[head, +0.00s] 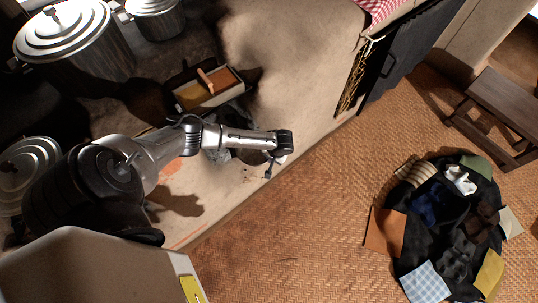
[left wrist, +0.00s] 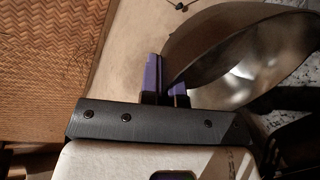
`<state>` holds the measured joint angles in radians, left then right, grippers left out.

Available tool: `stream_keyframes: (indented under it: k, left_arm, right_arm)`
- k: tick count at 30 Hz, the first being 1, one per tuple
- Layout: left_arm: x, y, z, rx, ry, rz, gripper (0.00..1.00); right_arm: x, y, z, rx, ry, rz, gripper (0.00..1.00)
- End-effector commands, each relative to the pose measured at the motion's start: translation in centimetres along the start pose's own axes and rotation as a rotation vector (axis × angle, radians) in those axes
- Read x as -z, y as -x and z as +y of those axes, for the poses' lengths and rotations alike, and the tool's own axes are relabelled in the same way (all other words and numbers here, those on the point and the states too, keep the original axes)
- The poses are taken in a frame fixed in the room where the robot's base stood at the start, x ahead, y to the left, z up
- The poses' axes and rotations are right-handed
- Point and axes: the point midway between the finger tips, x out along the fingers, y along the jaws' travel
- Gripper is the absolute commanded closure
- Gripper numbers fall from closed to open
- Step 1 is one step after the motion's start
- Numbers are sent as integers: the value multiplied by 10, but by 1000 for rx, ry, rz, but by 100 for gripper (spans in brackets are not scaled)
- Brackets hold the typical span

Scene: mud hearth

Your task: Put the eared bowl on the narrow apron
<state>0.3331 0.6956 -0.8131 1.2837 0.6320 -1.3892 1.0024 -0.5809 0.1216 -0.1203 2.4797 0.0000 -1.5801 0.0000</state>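The eared bowl (left wrist: 235,55) is a shiny metal bowl filling the upper right of the left wrist view. My left gripper (left wrist: 167,88) has its two purple fingers close together at the bowl's near-left edge, with the bowl's wall seemingly between them. In the head view my left gripper (head: 278,160) is over the hearth's front edge, and the arm hides most of the bowl. The narrow apron appears to be the tan strip (head: 228,190) along the hearth front; it also shows in the left wrist view (left wrist: 118,75). My right gripper is out of view.
A divided box (head: 208,90) stands behind the arm. Lidded metal pots (head: 75,45) stand at upper left. Woven matting (head: 300,220) covers the open floor. A dark round pile of cloths (head: 450,225) lies at right, near a wooden stool (head: 500,110).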

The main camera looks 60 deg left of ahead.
Motion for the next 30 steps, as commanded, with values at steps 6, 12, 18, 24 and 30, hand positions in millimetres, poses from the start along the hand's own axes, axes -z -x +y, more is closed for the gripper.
stream_keyframes:
  k: [6, 12, 18, 24, 30]
  left_arm:
    - [1, -6, -3, -1, 0, 0, 100]
    - [1, -25, 3, 0, 0, 0, 100]
    - [2, -43, 8, 0, 1, 2, 100]
    - [2, -41, 8, 0, 1, 1, 100]
    - [1, -44, 8, 0, 1, 0, 100]
  right_arm:
    - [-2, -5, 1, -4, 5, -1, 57]
    - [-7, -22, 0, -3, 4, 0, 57]
    - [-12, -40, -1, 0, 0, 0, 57]
    - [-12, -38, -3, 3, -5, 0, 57]
    - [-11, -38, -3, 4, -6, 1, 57]
